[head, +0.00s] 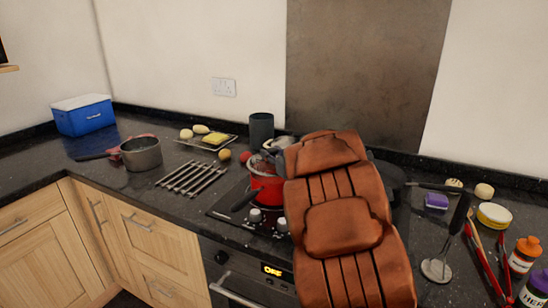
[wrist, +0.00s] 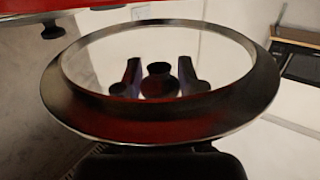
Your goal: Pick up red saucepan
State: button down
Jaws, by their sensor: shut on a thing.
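The red saucepan (head: 266,184) is over the hob in the head view, its black handle (head: 243,200) pointing to the lower left. Its right side is hidden behind a brown padded shape, and my gripper is hidden there too. In the wrist view, a red surface (wrist: 200,9) fills the top edge, and a shiny round disc with a dark metal rim (wrist: 262,88) lies very close. Two dark fingers of my gripper (wrist: 158,78) show small on the disc, with a dark round piece between them. My gripper is shut on the red saucepan; the exact grip is unclear.
A steel saucepan (head: 141,154) and a blue cool box (head: 83,115) stand on the left counter. A metal rack (head: 191,178) and a tray with food (head: 208,142) lie left of the hob. Utensils and bottles (head: 524,255) crowd the right. Dark counter (head: 70,172) is bare at front left.

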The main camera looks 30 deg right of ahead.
jog(key=s+a+r+b, duration=0.1)
jog(key=s+a+b, duration=0.4)
jog(key=s+a, duration=0.4)
jog(key=shift+s+a, duration=0.25)
jog(key=shift+a, duration=0.5)
jog(key=shift+r, duration=0.15)
